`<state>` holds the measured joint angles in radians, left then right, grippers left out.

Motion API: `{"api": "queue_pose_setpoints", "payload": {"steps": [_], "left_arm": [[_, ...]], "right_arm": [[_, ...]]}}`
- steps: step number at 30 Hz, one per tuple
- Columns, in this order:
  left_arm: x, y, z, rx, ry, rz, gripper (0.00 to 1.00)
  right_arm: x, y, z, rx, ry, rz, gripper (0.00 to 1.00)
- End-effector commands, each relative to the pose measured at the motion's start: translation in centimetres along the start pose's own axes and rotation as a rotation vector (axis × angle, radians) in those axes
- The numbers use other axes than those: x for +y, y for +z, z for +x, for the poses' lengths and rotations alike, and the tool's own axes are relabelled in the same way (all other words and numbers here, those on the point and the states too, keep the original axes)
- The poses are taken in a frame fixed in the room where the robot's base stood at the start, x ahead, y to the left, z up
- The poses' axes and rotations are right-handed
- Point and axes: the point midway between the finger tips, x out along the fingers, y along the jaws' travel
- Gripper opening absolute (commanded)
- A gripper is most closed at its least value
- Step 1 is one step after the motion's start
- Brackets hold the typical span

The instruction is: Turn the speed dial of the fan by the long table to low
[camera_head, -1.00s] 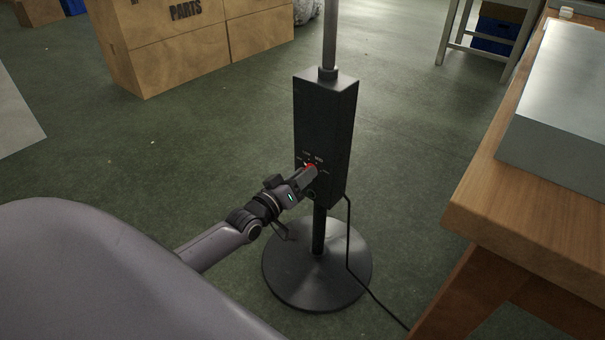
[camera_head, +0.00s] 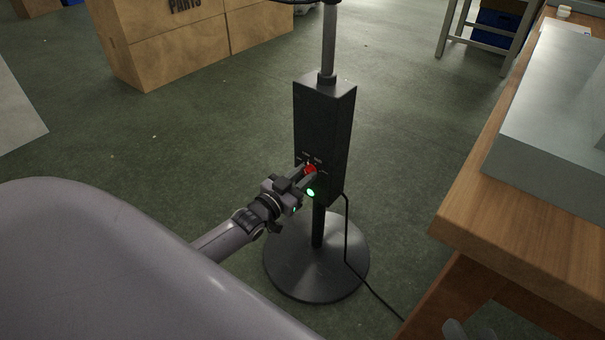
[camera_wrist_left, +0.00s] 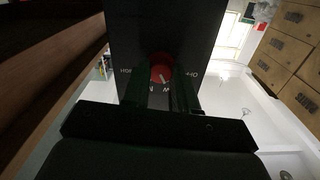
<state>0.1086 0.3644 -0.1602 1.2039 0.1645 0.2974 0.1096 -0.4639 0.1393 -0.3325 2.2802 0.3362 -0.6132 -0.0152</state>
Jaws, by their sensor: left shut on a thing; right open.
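The fan's black control box (camera_head: 322,125) stands on a pole above a round black base (camera_head: 290,275), beside the long table (camera_head: 540,215). Its red speed dial (camera_head: 310,169) is on the front face. My left gripper (camera_head: 307,174) is shut on the dial from the front; the dial also shows between the fingers in the left wrist view (camera_wrist_left: 161,70). There, the dial's white mark points down and slightly right, towards a partly hidden label ending in W. The HIGH label is at left. A green light (camera_head: 310,193) glows below the dial.
A grey case (camera_head: 560,110) lies on the long table. The fan's cable (camera_head: 347,235) runs down and along the floor towards the table. Cardboard boxes (camera_head: 180,50) stand at the back left. The floor around the fan is otherwise clear.

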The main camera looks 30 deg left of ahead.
Motion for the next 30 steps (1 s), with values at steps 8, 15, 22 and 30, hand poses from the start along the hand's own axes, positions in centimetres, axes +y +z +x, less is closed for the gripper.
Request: {"api": "queue_pose_setpoints", "payload": {"steps": [8, 15, 22, 30], "left_arm": [[0.05, 0.07, -0.06, 0.0, 0.001, 0.043, 0.0], [0.05, 0.09, -0.07, 0.0, 0.001, 0.044, 0.0], [0.05, 0.08, -0.06, -0.001, 0.001, 0.044, 0.53], [0.02, 0.02, -0.11, 0.0, 0.0, 0.043, 0.53]], "right_arm": [[0.11, -0.04, -0.13, -0.001, 0.009, -0.008, 0.57], [0.24, 0.31, -0.25, -0.008, 0.013, -0.006, 0.57], [0.3, 0.4, -0.29, -0.01, 0.015, -0.005, 0.57], [0.31, 0.35, -0.31, -0.011, 0.015, -0.007, 0.57]]}}
